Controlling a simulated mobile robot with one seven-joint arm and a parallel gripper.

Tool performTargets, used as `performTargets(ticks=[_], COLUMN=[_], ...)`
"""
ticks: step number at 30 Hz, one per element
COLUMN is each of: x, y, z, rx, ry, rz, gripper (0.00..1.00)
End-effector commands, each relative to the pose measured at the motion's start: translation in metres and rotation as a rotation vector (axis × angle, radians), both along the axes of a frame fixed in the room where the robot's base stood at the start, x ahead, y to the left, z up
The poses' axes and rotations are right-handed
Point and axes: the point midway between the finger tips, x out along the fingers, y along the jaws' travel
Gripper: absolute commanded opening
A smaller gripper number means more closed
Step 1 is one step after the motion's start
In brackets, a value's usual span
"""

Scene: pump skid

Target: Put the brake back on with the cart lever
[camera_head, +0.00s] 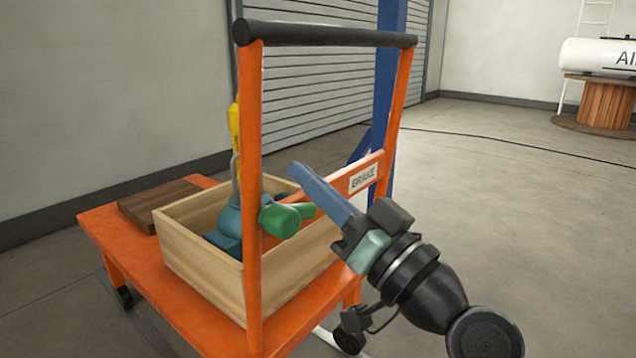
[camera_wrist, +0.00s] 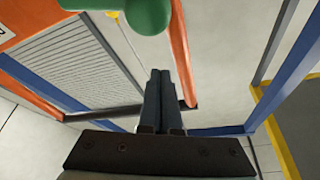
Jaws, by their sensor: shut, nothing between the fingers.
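The orange cart (camera_head: 185,300) has an upright handle frame with a black top bar. A cross bar on it carries a white BRAKE label (camera_head: 362,179). The green brake lever (camera_head: 282,220) is on the frame's near side, its rounded end toward me and a short arm pointing right. Its green end also shows at the top of the wrist view (camera_wrist: 145,14). My gripper (camera_head: 298,172) is shut and empty, its long fingers pointing up and left, above and right of the lever in the picture. The fingers also show in the wrist view (camera_wrist: 160,75), apart from the green end.
A wooden crate (camera_head: 205,278) on the cart holds a teal object (camera_head: 227,226), with a yellow piece (camera_head: 234,118) above it. A brown board (camera_head: 155,203) lies behind. A blue post (camera_head: 390,60) stands beyond the frame. Floor at right is open; a cable crosses it.

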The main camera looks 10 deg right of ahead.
Motion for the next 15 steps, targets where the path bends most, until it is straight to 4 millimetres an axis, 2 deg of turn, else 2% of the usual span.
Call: performTargets(ticks=[1,6,10,15], x=[-0.012,-0.042,-0.058,-0.069], y=[-0.013,-0.032,-0.043,-0.049], z=[-0.008,-0.023,-0.031,-0.037], rx=[0.007,0.006,0.005,0.004], ry=[0.011,0.008,0.006,0.005], rz=[-0.013,-0.011,-0.01,-0.009], gripper=[0.0,0.0,0.0,0.0])
